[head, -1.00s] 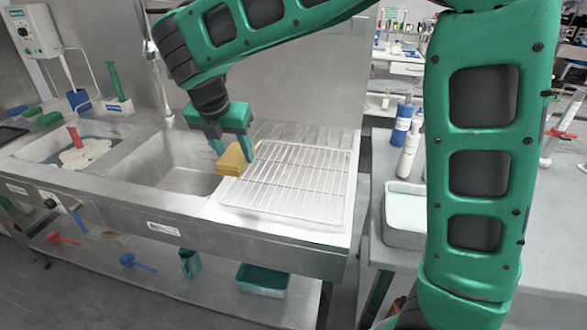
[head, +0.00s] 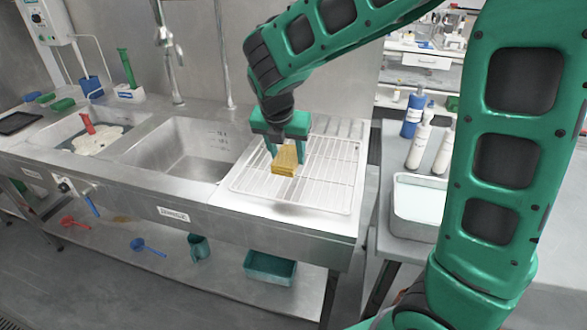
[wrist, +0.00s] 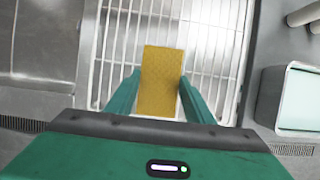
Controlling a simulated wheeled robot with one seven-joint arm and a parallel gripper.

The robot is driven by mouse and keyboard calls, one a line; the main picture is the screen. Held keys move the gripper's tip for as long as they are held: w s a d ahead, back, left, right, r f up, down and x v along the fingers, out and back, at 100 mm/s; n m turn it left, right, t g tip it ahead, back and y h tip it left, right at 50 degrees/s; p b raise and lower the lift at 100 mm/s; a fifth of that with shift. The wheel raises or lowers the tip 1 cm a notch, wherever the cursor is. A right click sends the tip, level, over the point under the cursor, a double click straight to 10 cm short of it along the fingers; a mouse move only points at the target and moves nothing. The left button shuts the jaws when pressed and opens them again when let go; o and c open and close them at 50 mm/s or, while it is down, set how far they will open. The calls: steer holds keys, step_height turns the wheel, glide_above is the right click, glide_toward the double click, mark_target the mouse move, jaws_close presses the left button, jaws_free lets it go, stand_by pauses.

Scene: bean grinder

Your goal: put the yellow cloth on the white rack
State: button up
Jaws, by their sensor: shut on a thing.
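The yellow cloth (head: 285,165) is a folded block between the fingers of my gripper (head: 286,156). My gripper is shut on it from its two sides, pointing down over the white rack. In the wrist view the cloth (wrist: 161,75) shows between the green fingers (wrist: 160,108), with rack bars behind it. The white rack (head: 328,185) is a flat wire grid on the drainboard right of the sink; it also fills the middle of the wrist view (wrist: 213,50). The cloth is above the rack's left-middle part. I cannot tell whether it touches the bars.
An empty sink basin (head: 185,160) lies left of the rack. A second basin at far left holds a pale item (head: 98,140) and a red-handled tool. The rest of the rack is clear.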

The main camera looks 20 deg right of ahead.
mark_target(295, 180)
steer(key=shift+s+d+f, duration=0.2)
steer(key=shift+d+f, duration=0.5)
steer(key=shift+d, duration=0.35)
steer(key=shift+f, duration=2)
steer(key=o, duration=1)
